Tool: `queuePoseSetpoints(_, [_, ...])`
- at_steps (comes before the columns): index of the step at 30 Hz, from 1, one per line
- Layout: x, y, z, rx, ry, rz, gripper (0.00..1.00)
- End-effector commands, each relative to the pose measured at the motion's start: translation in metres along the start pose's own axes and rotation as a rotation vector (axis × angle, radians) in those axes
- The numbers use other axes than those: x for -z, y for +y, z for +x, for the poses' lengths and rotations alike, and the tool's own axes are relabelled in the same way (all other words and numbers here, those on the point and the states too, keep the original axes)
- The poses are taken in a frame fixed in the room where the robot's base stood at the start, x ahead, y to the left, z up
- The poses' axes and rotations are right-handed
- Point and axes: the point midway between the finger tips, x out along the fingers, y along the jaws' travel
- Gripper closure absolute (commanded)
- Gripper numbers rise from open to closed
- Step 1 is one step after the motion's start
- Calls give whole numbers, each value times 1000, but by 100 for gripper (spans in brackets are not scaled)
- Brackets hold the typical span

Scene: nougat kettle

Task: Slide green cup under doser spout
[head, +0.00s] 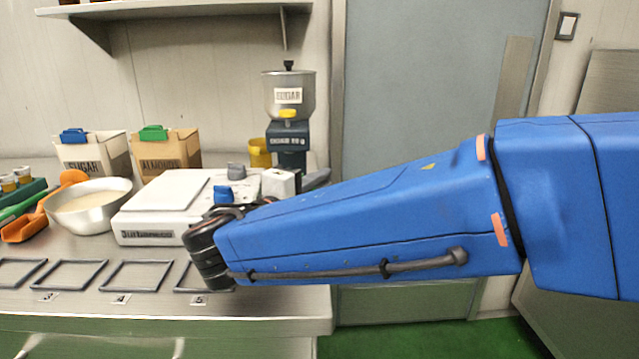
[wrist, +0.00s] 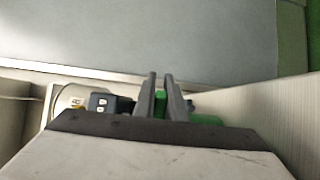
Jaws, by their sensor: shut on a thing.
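My gripper (wrist: 160,82) is shut on the green cup (wrist: 160,103). In the wrist view only a green strip shows between its dark fingers, with more green low on the right; the gripper body hides the rest. In the head view I cannot make out the cup. The cup's position relative to the spout cannot be told.
A yellow cup (head: 259,153) stands beside the doser. A white scale (head: 165,205), a metal bowl (head: 90,208), a sugar box (head: 95,157) and an almonds box (head: 170,155) stand to the left. Several dark frames (head: 135,276) lie along the front.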

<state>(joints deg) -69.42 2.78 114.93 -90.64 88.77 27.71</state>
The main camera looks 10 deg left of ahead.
Motion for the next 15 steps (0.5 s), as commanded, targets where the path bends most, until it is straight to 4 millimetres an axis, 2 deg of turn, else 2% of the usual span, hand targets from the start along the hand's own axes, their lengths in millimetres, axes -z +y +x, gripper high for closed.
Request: queuePoseSetpoints(15, [5, 0, 7, 0, 0, 0, 100])
